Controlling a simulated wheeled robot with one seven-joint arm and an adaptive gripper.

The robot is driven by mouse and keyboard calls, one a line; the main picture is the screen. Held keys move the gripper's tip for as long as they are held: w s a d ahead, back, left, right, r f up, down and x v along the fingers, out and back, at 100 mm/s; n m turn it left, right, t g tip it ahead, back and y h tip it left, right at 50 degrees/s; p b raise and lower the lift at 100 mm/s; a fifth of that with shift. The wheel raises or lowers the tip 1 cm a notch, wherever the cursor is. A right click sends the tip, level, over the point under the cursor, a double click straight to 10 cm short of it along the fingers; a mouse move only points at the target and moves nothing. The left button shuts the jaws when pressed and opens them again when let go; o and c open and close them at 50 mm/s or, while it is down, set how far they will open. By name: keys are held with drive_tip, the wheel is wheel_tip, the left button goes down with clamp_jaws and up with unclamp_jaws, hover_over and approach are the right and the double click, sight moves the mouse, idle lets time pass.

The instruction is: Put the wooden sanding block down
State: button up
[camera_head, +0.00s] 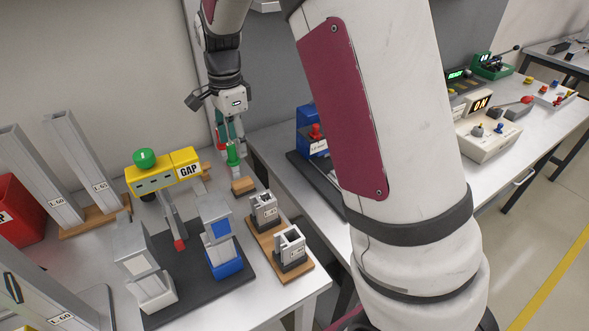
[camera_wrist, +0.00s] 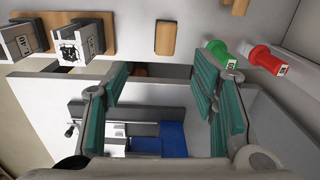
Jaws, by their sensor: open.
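The wooden sanding block (camera_head: 243,186) is a small, plain tan block. It lies on the grey bench near its right edge, beside the small metal frames. In the wrist view the block (camera_wrist: 167,38) shows whole near the top, apart from the fingers. My gripper (camera_head: 229,138) is above the bench, behind the block in the head view. In the wrist view the teal-padded fingers of my gripper (camera_wrist: 160,95) stand wide apart with nothing between them.
A green-handled gauge (camera_wrist: 222,52) and a red-handled one (camera_wrist: 262,60) are right of the block. A wooden base (camera_head: 265,240) carries two metal frames. A yellow GAP tool (camera_head: 150,180) stands left. Another bench lies across a gap. Bare bench surrounds the block closely.

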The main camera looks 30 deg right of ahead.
drive_tip(key=s+r+n+t, duration=0.2)
drive_tip(key=s+r+n, duration=0.5)
drive_tip(key=s+r, duration=0.55)
drive_tip(key=s+n+t, duration=0.2)
drive_tip(key=s+n, duration=0.8)
drive_tip(key=s, duration=0.8)
drive_tip(key=shift+s+d+f, duration=0.15)
drive_tip(key=shift+d+f, duration=0.25)
drive_tip(key=shift+d, duration=0.05)
